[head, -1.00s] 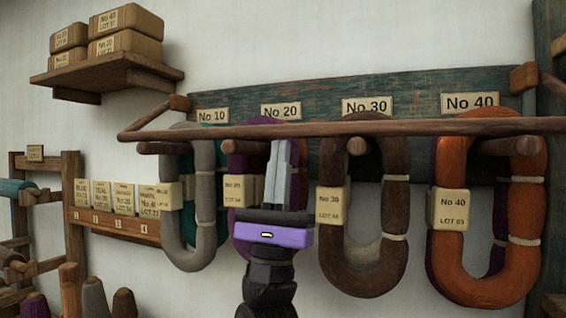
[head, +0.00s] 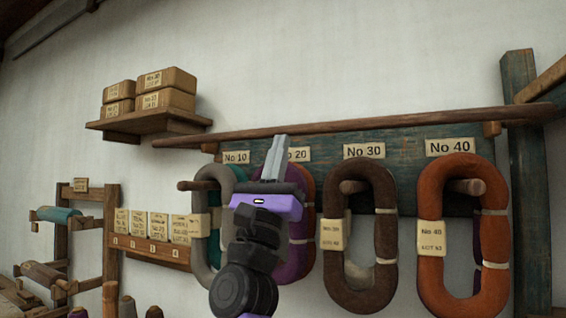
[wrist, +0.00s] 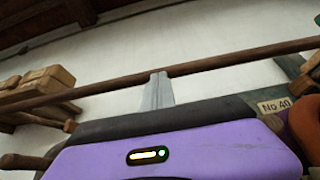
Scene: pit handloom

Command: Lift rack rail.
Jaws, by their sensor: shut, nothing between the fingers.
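The rack rail (head: 380,124) is a long brown wooden bar running across the top of the teal board, above the number labels. It tilts slightly up to the right. My gripper (head: 279,142) is shut and empty, its grey fingers pointing up in front of the No 20 label, with their tips just at the rail's underside. In the wrist view the closed fingers (wrist: 159,78) reach up to the rail (wrist: 225,61) and seem to touch it from below. I cannot tell whether any small gap is left.
Yarn hanks hang on pegs below: grey (head: 202,230), purple (head: 302,235), brown (head: 382,240) and orange (head: 432,235). A shelf with boxes (head: 150,128) is at the upper left, a lot-card ledge (head: 150,247) below it. A teal post (head: 527,190) stands at the right.

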